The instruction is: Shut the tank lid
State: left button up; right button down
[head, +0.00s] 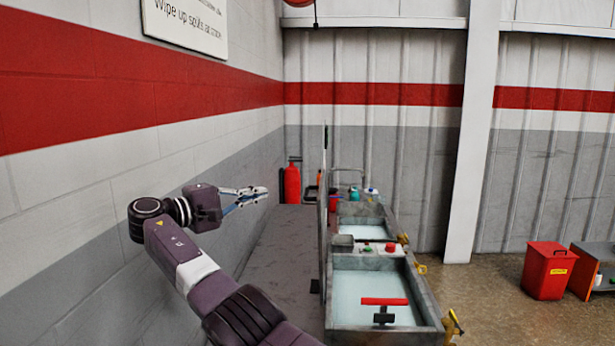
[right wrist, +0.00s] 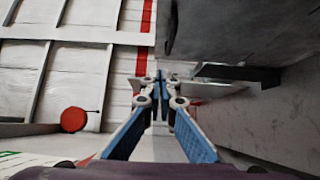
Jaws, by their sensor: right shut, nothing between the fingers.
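The tank (head: 435,322) is a grey open basin of pale liquid at the lower middle of the head view. A thin upright panel, seen nearly edge-on, stands along its left side; it looks like the tank lid (head: 322,225), standing open. My right gripper (head: 264,191) is to the left of the panel, apart from it, above the grey bench. Its fingers are shut and empty, and they also show in the right wrist view (right wrist: 158,80). A large dark grey surface is at the upper right there; I cannot tell whether it is the lid. My left gripper is out of view.
A second basin (head: 362,211) lies behind the tank, with bottles beyond it. A red extinguisher (head: 292,184) stands at the back. The block wall (head: 70,210) is close on the left. A red bin (head: 548,271) stands right.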

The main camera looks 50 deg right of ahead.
aim_at(307, 193)
jog(key=s+d+g+p, duration=0.1)
jog(key=s+d+p, duration=0.4)
jog(key=d, duration=0.8)
jog(key=r+p, duration=0.1)
jog(key=p, duration=0.2)
jog(key=shift+m+p, duration=0.4)
jog(key=shift+w, duration=0.1)
jog(key=shift+f, duration=0.1)
